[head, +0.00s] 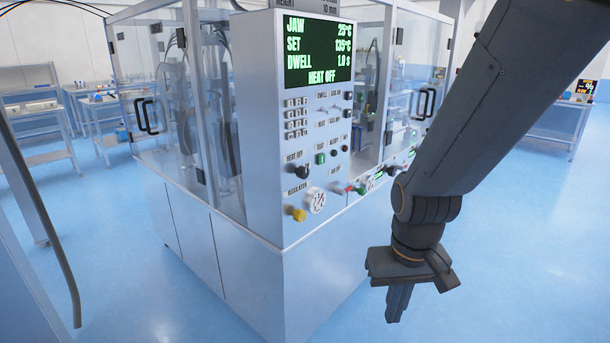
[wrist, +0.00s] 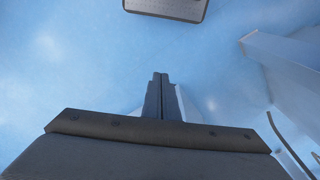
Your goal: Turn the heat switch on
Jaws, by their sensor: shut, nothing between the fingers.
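The heat switch (head: 302,172) is a dark round knob on the grey control panel (head: 272,100), under a label reading HEAT OFF. The display (head: 318,52) above reads JAW 25°C, SET 135°C, DWELL 1.0 s and HEAT OFF. My gripper (head: 394,318) hangs pointing down over the floor, right of and below the panel, apart from it. Its fingers are together with nothing between them. In the wrist view the closed fingers (wrist: 160,80) show against blue floor, and the switch is out of that view.
A yellow knob (head: 298,214) and a white gauge (head: 316,200) sit below the switch. A keypad (head: 296,118), a green button (head: 320,158) and other controls share the panel. Clear machine guards (head: 215,100) stand behind. Open floor (head: 500,270) lies at right.

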